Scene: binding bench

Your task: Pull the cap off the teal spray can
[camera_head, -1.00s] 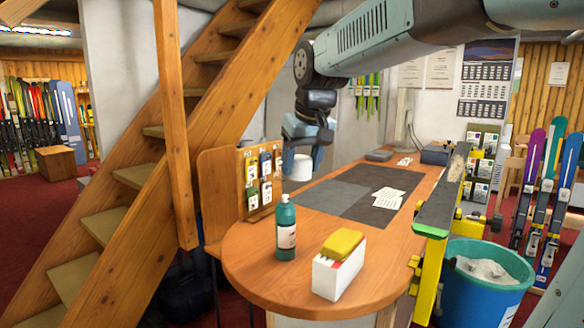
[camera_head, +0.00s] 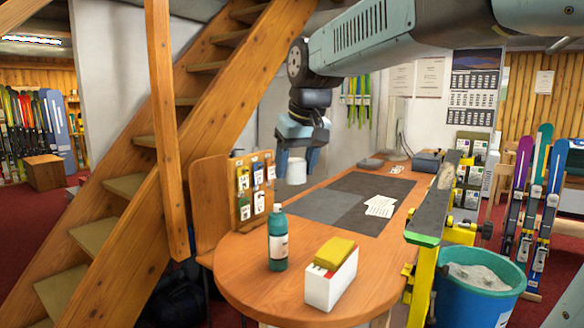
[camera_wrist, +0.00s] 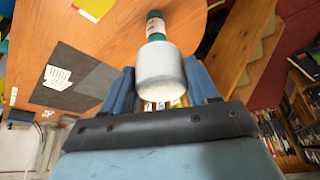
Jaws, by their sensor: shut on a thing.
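The teal spray can (camera_head: 278,245) stands upright on the near end of the wooden bench, with a pale label and a small nozzle top showing. It also shows in the wrist view (camera_wrist: 155,27), partly hidden behind the cap. My gripper (camera_head: 302,157) is shut on a white cap (camera_head: 297,173), which it holds in the air, apart from the can. In the wrist view the cap (camera_wrist: 161,70) sits between the two blue fingers (camera_wrist: 160,82).
A white box (camera_head: 331,286) with a yellow block (camera_head: 334,252) on top stands right of the can. A display board (camera_head: 252,188) is behind it. A ski vise (camera_head: 430,215) and blue bin (camera_head: 475,290) are at right. The grey mat (camera_head: 330,202) is mostly clear.

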